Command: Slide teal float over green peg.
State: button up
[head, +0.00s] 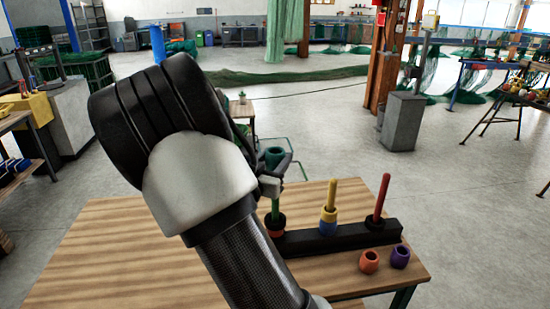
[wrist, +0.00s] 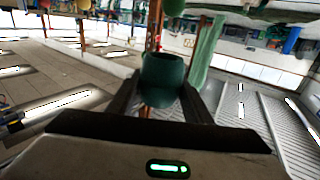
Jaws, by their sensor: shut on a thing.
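The teal float (head: 274,157) is held in my gripper (head: 277,170) above the near table. In the wrist view the teal float (wrist: 163,78) sits between the two fingers of my gripper (wrist: 162,92). The green peg (head: 275,207) stands on the left part of the black bar, and its lower part shows below the float and gripper. A dark and orange ring-like piece (head: 275,223) is around its foot. The peg's top is hidden behind my gripper, so I cannot tell whether it is inside the float.
The black bar (head: 335,235) also bears a yellow peg (head: 331,193) with yellow and blue floats, and a red peg (head: 381,195). An orange float (head: 369,261) and a purple float (head: 400,257) lie on the wooden table (head: 120,250) in front. My arm covers the table's middle.

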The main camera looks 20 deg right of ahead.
jog(key=shift+f+b, duration=3.45)
jog(key=shift+f, duration=1.1)
jog(key=o, duration=1.1)
jog(key=shift+o, duration=0.2)
jog(key=v, duration=1.7)
jog(key=shift+s+p, duration=0.25)
jog(key=shift+p, duration=0.15)
